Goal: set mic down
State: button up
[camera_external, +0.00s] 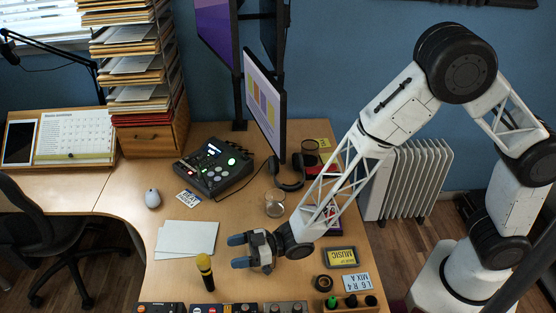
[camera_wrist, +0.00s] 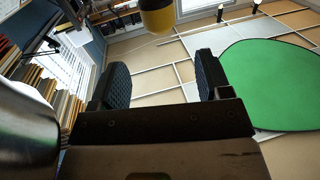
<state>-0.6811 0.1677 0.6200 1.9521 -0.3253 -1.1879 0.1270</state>
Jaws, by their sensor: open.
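The mic (camera_external: 205,272) has a yellow head and a dark handle. It stands upright on the desk (camera_external: 130,205) in the external view, a little left of and nearer the camera than my gripper (camera_external: 238,251). My gripper is open and empty, and its blue-padded fingers point left toward the mic, with a gap between. In the wrist view, my fingers (camera_wrist: 160,88) are apart with nothing between them. The yellow thing at the top (camera_wrist: 157,15) looks like the mic's head, beyond the fingertips; the rest of it is cut off.
Small pedals (camera_external: 278,308) line the desk's front edge beside the mic. White sheets (camera_external: 187,238) lie behind it. A glass (camera_external: 275,204), a mixer (camera_external: 215,167) and a monitor (camera_external: 264,105) stand farther back. Small signs (camera_external: 292,257) lie right of my gripper.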

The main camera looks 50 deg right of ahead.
jog(key=shift+v, duration=1.1)
jog(key=shift+d+r, duration=0.1)
jog(key=w+d+r+m+h, duration=0.1)
jog(key=d+r+m+h, duration=0.2)
jog(key=d+r+h, duration=0.8)
jog(key=w+d+r+m, duration=0.1)
jog(key=d+r+m, duration=0.3)
jog(key=d, duration=1.6)
jog(key=s+d+r+m+g+h, duration=0.1)
jog(key=s+d+r+g+h, duration=0.15)
jog(key=s+d, duration=0.4)
jog(key=s+d+r+m+g+h, duration=0.1)
jog(key=s+d+r, duration=0.2)
jog(key=s+d, duration=0.3)
jog(key=s+d+r+m+g, duration=0.1)
jog(key=s+d, duration=0.3)
jog(key=s, duration=0.4)
jog(key=s+d+r+m+g, duration=0.1)
jog(key=s+d+g, duration=0.2)
jog(key=s, duration=0.5)
jog(key=shift+s+d+r, duration=0.35)
jog(key=shift+s+d, duration=0.05)
jog(key=shift+d, duration=0.4)
